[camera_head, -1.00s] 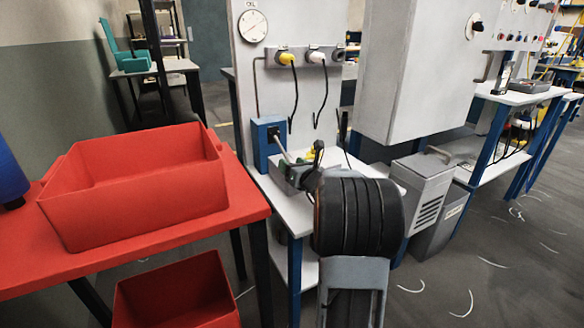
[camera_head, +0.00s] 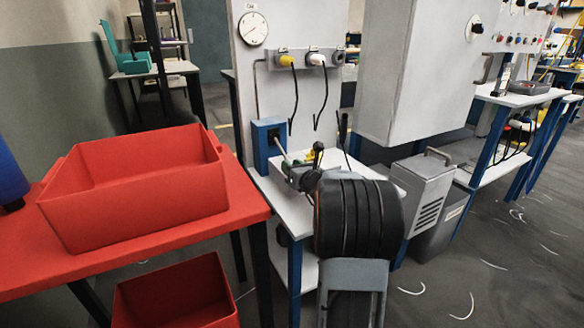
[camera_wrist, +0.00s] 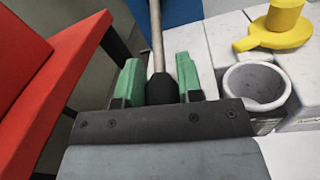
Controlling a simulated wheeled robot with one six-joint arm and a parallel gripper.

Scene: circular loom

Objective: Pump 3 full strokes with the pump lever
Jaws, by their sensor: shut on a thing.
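The blue pump box (camera_head: 267,144) stands on the white bench beside the upright panel. Its pump lever (camera_head: 282,149) is a thin rod slanting down from the box toward my gripper (camera_head: 297,169), which my arm partly hides. In the wrist view the lever (camera_wrist: 157,42) ends in a black grip (camera_wrist: 162,89). The green fingers of my gripper (camera_wrist: 161,82) are shut on this grip, one on each side. A round dial gauge (camera_head: 252,28) is on the panel above; its reading is too small to tell.
A red bin (camera_head: 135,195) sits on the red table (camera_head: 245,207) at the left. A yellow part (camera_wrist: 277,30) and a round grey cup (camera_wrist: 257,86) lie right of the grip. A grey box (camera_head: 424,195) stands on the right. Cables hang from the panel sockets.

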